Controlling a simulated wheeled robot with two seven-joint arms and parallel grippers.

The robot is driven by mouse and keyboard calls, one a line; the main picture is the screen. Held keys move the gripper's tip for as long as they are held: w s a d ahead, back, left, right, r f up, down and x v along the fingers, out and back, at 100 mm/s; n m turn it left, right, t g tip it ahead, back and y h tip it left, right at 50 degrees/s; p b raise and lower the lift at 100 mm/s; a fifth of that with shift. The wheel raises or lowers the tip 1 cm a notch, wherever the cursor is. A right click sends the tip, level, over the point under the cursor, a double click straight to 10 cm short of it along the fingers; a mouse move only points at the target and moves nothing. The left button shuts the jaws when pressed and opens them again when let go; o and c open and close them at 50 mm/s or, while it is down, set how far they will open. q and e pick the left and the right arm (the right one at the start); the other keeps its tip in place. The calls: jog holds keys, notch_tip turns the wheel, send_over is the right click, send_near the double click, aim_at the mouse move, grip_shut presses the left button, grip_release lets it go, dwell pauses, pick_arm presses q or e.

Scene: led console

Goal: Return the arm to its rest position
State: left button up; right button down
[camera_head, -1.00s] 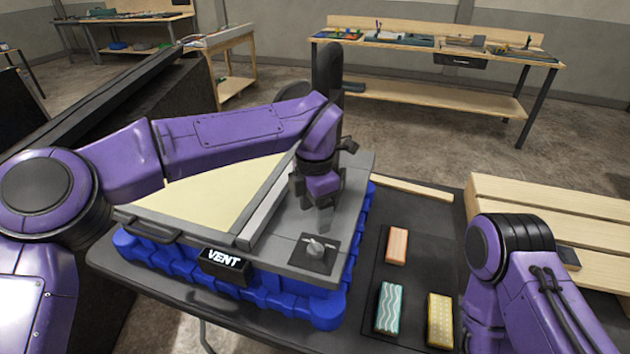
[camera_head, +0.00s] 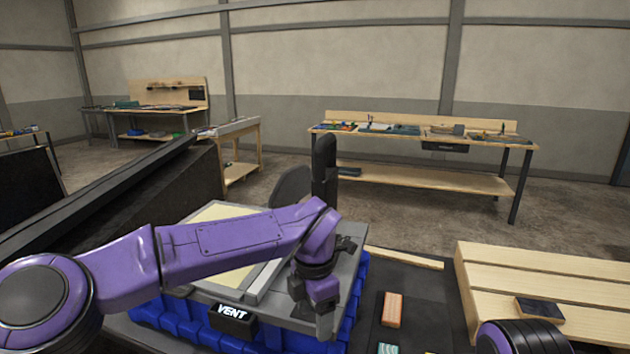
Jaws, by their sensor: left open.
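My left arm reaches in from the left, across the grey console (camera_head: 350,240) with its cream panel. My left gripper (camera_head: 325,318) points down over the console's right part, its jaws open and apparently empty. It hides the knob area beneath it. The VENT label (camera_head: 232,314) shows on the console's front edge. The console rests on a blue base (camera_head: 160,318). Of my right arm only a dark and purple joint shows at the bottom right; its gripper is out of view.
On the dark table right of the console lie an orange block (camera_head: 392,309) and a teal block (camera_head: 388,348). A wooden pallet (camera_head: 540,280) with a small dark box (camera_head: 539,309) is at right. Workbenches (camera_head: 430,180) stand at the back, with open floor before them.

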pick_arm(q)
jog(key=w+a+f+m+t+y, duration=0.2)
jog(key=w+a+f+t+y, duration=0.25)
jog(key=f, duration=0.35)
jog(key=s+a+f+m+t+b, duration=0.1)
jog(key=s+a+f+m+t, duration=0.2)
jog(key=f, duration=0.6)
jog(key=s+a+f+m+t+b, duration=0.1)
jog(key=s+a+f+m, duration=0.35)
jog(key=f, duration=0.35)
jog(key=s+a+f+m+g+b, duration=0.1)
jog(key=s+a+f+m, duration=0.1)
jog(key=s+a+f, duration=0.3)
jog(key=s+a+f+m+g, duration=0.2)
jog(key=s+a+f, duration=0.3)
jog(key=s, duration=0.9)
jog(key=s+a+f+m+g+h+b, duration=0.1)
jog(key=s+a+f+m+g, duration=0.1)
jog(key=s+a+f, duration=0.3)
jog(key=s+a+m, duration=0.1)
jog(key=s+a, duration=0.2)
jog(key=s, duration=0.1)
jog(key=shift+s+b, duration=0.35)
jog(key=shift+m, duration=0.25)
